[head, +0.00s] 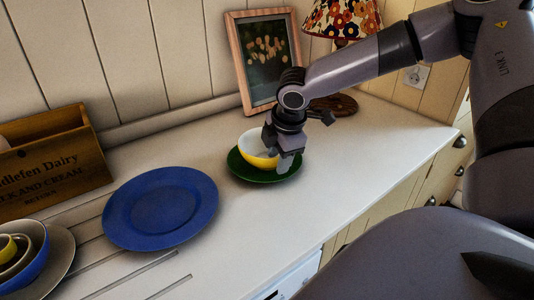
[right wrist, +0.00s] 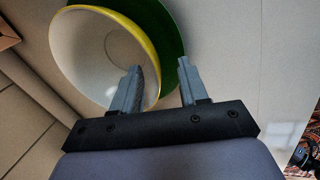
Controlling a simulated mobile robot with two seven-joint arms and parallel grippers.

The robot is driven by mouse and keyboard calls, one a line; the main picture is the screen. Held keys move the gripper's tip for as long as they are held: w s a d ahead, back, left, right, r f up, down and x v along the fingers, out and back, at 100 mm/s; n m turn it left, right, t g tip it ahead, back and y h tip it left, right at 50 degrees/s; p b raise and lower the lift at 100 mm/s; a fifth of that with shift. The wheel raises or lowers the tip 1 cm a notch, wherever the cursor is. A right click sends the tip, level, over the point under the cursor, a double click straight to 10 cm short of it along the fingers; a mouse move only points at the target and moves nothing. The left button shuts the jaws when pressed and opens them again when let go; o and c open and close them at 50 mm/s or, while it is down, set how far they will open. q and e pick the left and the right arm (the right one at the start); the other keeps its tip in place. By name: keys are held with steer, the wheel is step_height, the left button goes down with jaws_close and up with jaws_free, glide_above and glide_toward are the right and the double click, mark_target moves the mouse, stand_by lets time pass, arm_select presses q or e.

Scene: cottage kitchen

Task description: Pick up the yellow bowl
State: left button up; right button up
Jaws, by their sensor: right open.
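The yellow bowl (head: 254,151), white inside, sits on a green plate (head: 242,173) on the counter. In the right wrist view the bowl (right wrist: 98,52) shows its white inside and yellow rim, with the green plate (right wrist: 172,38) beyond it. My right gripper (head: 287,164) is at the bowl's right side, over the plate. In the right wrist view my right gripper (right wrist: 158,82) is open, with one finger over the bowl's inside and the other outside its rim, over the plate. I cannot tell whether either finger touches the bowl. My left gripper is not in view.
A blue plate (head: 160,206) lies left of the green plate. A wooden crate (head: 54,165) and a stack of bowls (head: 22,258) are farther left. A framed picture (head: 264,58) and a flowered lamp (head: 341,18) stand behind. The counter (head: 262,222) in front is clear.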

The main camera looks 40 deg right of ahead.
steer(key=shift+w+f, duration=0.15)
steer(key=shift+f, duration=0.4)
jaws_close()
steer(key=shift+w+r, duration=0.1)
steer(key=shift+r, duration=0.1)
step_height(320, 180, up, 20)
steer(key=p, duration=0.1)
steer(key=shift+p, duration=0.4)
